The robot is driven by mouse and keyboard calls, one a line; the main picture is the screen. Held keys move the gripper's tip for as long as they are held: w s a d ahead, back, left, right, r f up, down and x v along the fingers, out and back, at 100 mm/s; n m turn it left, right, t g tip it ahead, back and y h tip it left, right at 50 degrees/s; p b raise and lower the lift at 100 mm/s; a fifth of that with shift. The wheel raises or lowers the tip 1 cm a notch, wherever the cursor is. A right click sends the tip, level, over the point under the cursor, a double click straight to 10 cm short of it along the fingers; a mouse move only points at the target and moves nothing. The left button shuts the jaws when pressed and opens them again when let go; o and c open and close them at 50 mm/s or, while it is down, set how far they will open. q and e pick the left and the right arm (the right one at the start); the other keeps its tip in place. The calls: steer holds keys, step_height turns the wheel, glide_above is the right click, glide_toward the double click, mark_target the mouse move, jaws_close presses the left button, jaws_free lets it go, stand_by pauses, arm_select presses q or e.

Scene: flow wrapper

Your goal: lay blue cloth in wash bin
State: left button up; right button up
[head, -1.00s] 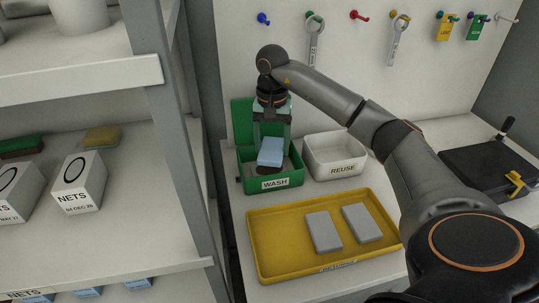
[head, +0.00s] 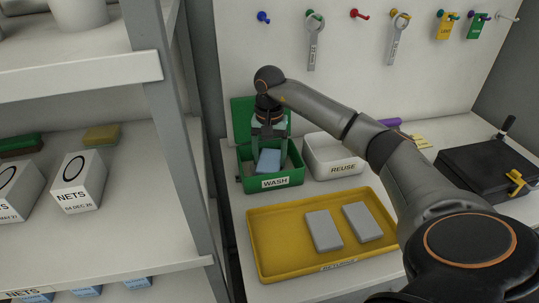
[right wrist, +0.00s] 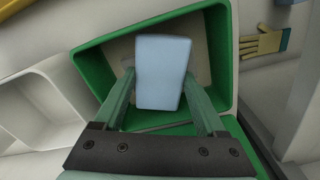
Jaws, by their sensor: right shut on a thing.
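The blue cloth (head: 268,161) is a folded, pale blue pad. It is between the fingers of my right gripper (head: 269,156), which is shut on it. The green wash bin (head: 294,180) has a "WASH" label on its front and a raised green lid behind. The cloth is low within the bin's opening. In the right wrist view the cloth (right wrist: 162,72) shows between the two fingers, over the bin (right wrist: 92,58) with its green walls around. I cannot tell whether the cloth touches the bin floor. My left gripper is not in view.
A white "REUSE" bin (head: 334,170) stands just right of the wash bin. A yellow tray (head: 275,254) with two grey pads lies in front. A shelf post (head: 185,150) rises close on the left. A black case (head: 490,170) lies at the right.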

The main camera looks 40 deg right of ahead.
mark_target(269, 160)
steer(key=shift+f, duration=0.2)
steer(key=o, duration=1.3)
steer(key=shift+c, duration=0.2)
step_height(269, 160, up, 13)
steer(key=p, duration=0.1)
steer(key=shift+r+p, duration=0.15)
steer(key=shift+p, duration=0.25)
